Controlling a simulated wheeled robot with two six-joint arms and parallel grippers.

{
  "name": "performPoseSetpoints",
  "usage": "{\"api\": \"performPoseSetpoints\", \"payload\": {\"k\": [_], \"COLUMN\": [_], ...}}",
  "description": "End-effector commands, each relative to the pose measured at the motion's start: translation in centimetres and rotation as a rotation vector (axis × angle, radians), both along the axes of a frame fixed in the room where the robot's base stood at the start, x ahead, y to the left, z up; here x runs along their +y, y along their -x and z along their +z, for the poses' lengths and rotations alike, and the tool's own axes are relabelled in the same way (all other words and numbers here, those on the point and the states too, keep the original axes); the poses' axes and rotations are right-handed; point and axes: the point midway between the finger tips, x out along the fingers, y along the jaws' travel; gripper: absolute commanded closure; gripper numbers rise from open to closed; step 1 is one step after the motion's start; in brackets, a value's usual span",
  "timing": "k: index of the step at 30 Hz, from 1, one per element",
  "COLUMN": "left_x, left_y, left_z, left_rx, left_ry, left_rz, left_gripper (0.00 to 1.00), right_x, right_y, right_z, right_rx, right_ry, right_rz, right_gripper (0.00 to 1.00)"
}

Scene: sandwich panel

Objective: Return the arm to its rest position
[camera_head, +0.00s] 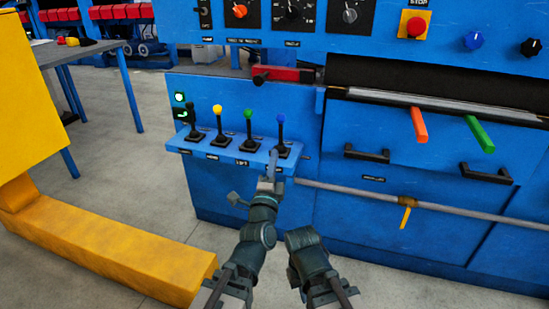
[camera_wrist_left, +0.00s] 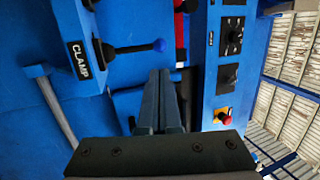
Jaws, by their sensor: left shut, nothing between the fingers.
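My left gripper (camera_head: 272,168) reaches up to the front of the blue lever shelf (camera_head: 205,158), just below and left of the blue-knobbed lever (camera_head: 281,132). Its two fingers lie together, shut and empty, in the left wrist view (camera_wrist_left: 160,88). There the blue-knobbed lever (camera_wrist_left: 150,47) stands apart from the fingertips, beside a CLAMP label (camera_wrist_left: 80,59). In the head view I cannot tell whether the gripper touches the shelf. My right arm (camera_head: 307,252) shows only in part at the bottom centre, and its gripper does not show.
Levers with black, yellow (camera_head: 217,122) and green knobs stand left on the shelf. A grey rod (camera_head: 420,204) crosses the machine front at right. Black drawer handles (camera_head: 366,154) stick out above it. A yellow beam (camera_head: 110,252) lies at left. Bare floor shows between beam and machine.

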Motion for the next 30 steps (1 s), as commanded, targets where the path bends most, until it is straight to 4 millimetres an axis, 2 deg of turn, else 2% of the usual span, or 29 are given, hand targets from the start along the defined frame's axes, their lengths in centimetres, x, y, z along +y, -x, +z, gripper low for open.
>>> {"api": "performPoseSetpoints", "payload": {"k": [4,7,11,14,17,21,24,30], "left_x": [-0.1,-0.3,-0.2,0.6,2.2,5.2,7.4,10.9], "left_y": [-0.2,-0.8,-1.5,-1.0,0.4,4.0,6.9,12.1], "left_z": [-0.4,-2.4,-7.5,-12.3,-16.9,-22.4,-25.0,-27.7], "left_rx": [0.022,0.121,0.389,0.639,0.885,1.185,1.327,1.466], "left_ry": [0.014,0.072,0.231,0.395,0.571,0.824,0.976,1.197], "left_rz": [-0.014,-0.069,-0.15,-0.15,-0.079,0.136,0.327,0.7], "left_gripper": [1.0,1.0,1.0,1.0,1.0,1.0,1.0,1.0], "right_x": [0.0,0.0,0.0,0.0,0.0,0.0,0.0,0.0], "right_y": [0.0,0.0,0.0,0.0,0.0,0.0,0.0,0.0], "right_z": [0.0,0.0,0.0,0.0,0.0,0.0,0.0,0.0], "right_rx": [0.0,0.0,0.0,0.0,0.0,0.0,0.0,0.0], "right_ry": [0.0,0.0,0.0,0.0,0.0,0.0,0.0,0.0], "right_rz": [0.0,0.0,0.0,0.0,0.0,0.0,0.0,0.0], "right_gripper": [1.0,1.0,1.0,1.0,1.0,1.0,1.0,1.0]}}
